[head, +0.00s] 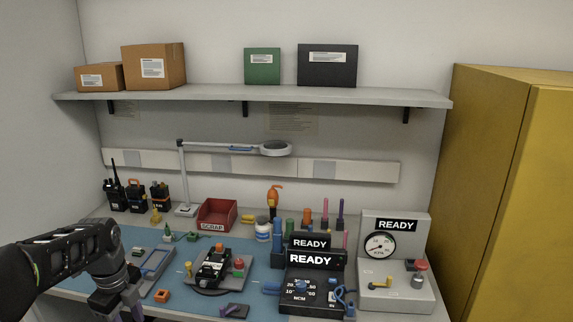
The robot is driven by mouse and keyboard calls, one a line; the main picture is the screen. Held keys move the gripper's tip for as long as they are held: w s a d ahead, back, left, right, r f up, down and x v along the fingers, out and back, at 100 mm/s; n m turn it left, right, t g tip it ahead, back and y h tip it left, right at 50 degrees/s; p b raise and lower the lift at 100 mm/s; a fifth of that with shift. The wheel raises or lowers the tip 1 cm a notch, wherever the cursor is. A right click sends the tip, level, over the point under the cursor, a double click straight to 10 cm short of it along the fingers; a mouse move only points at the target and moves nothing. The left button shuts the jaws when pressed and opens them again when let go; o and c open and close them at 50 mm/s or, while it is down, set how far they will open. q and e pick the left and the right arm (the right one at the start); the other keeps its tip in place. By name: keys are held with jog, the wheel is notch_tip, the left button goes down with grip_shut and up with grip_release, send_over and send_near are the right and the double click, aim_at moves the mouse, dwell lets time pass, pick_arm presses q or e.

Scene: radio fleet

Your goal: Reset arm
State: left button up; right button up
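My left arm comes in from the lower left, and its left gripper (122,312) points down at the bottom edge, over the front of the bench. The fingertips are cut off by the frame, so I cannot tell whether it is open, shut or holding something. My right arm and gripper are not in view. A blue mat (75,250) covers much of the bench. A black radio-like unit (213,268) rests on a dark round fixture in the middle of the mat, to the right of my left gripper.
Several radios (134,196) stand at the back left. A red scrap bin (217,214) and lamp (186,210) stand behind the fixture. A black "READY" device (300,289) and a grey gauge station (395,265) stand right. A grey tray (157,262) and orange part (162,296) lie near my gripper.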

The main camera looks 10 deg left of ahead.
pick_arm(q)
jog(key=w+d+f+n+t, duration=0.3)
jog(key=w+d+f+n, duration=0.1)
jog(key=w+f+n, duration=0.3)
jog(key=s+d+f+n+t+h, duration=0.1)
jog(key=s+d+f+n+h, duration=0.1)
jog(key=d+f+n, duration=0.95)
jog(key=s+d+f+g, duration=0.1)
jog(key=s+d+f, duration=0.3)
jog(key=s+d, duration=0.3)
jog(key=s+d+f+n+g+h, duration=0.1)
jog(key=s+d+f, duration=0.4)
jog(key=s, duration=0.4)
jog(key=s+d+f+n+g+h, duration=0.1)
jog(key=s+d+f+g, duration=0.1)
jog(key=s+d+f, duration=0.3)
jog(key=s+d, duration=0.3)
jog(key=shift+d+f, duration=0.2)
jog(key=shift+d, duration=0.1)
